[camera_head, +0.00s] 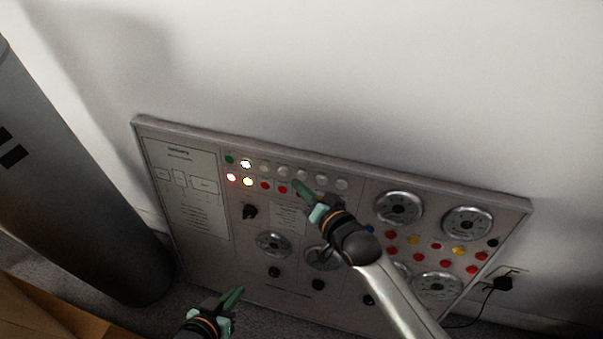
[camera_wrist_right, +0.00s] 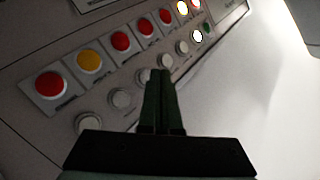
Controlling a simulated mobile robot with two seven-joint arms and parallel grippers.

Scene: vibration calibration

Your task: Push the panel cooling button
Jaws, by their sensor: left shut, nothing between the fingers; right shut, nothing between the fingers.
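The panel (camera_head: 215,260) is a grey board leaning near the wall, with two rows of small buttons along its upper part. In the head view the upper row has a green button (camera_head: 230,159), a lit white one (camera_head: 246,164) and several pale ones; the lower row has lit and red ones (camera_head: 265,185). I cannot read which button is labelled cooling. My right gripper (camera_head: 304,190) is shut and empty, over the right part of the rows. In the right wrist view its fingertips (camera_wrist_right: 161,75) lie over the pale row; contact is unclear. My left gripper (camera_head: 232,297) is shut and empty, low before the panel.
Large round dials (camera_head: 398,207) and more coloured buttons fill the panel's right side. A black plug (camera_head: 502,283) with a cable sits in a wall socket at right. A large dark cylinder (camera_head: 75,190) stands at left. The wall above the panel is clear.

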